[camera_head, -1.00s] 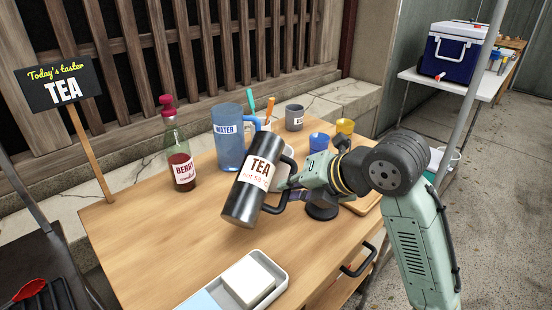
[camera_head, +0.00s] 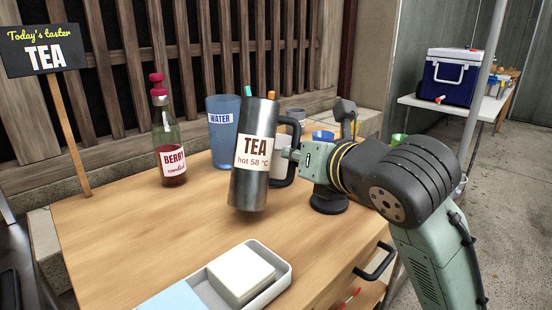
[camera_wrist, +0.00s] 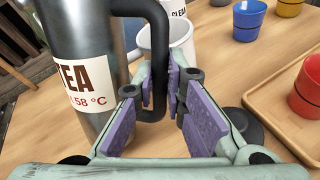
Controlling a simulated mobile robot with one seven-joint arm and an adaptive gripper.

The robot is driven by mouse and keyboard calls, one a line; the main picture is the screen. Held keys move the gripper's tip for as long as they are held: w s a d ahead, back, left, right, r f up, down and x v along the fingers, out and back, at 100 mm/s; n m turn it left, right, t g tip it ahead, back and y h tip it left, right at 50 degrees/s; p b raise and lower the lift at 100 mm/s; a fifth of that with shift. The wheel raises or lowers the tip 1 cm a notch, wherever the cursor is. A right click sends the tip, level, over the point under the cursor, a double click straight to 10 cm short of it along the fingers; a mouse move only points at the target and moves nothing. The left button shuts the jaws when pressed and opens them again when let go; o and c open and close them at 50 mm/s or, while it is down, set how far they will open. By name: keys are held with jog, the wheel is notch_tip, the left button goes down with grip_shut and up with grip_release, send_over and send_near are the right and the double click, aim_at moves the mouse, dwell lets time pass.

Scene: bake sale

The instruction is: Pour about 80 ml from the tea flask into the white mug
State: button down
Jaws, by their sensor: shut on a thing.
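The tea flask (camera_head: 256,185) is a steel cylinder labelled "TEA hot 58 °C" with a black side handle. It is nearly upright in the head view, and its base appears a little above the table. My gripper (camera_wrist: 165,95) is shut on the flask's handle (camera_wrist: 153,40). The flask body (camera_wrist: 85,70) fills the left of the wrist view. In the head view the mug (camera_head: 281,165) is mostly hidden behind the flask and gripper.
A blue water pitcher (camera_head: 222,150) and a berry cordial bottle (camera_head: 171,150) stand behind left. A tray with a white block (camera_head: 240,274) lies in front. Blue (camera_wrist: 248,18) and red (camera_wrist: 307,92) cups are at right, the red one on a wooden tray (camera_wrist: 262,98). The table's left is clear.

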jog(key=n+t+b, duration=0.1)
jog(key=b, duration=0.1)
jog(key=n+t+b, duration=0.1)
jog(key=b, duration=0.1)
jog(key=t+b, duration=0.1)
jog(key=b, duration=0.2)
jog(key=shift+s+a+r+n, duration=0.2)
jog(key=shift+s+r+n, duration=0.05)
jog(key=shift+r+n, duration=0.15)
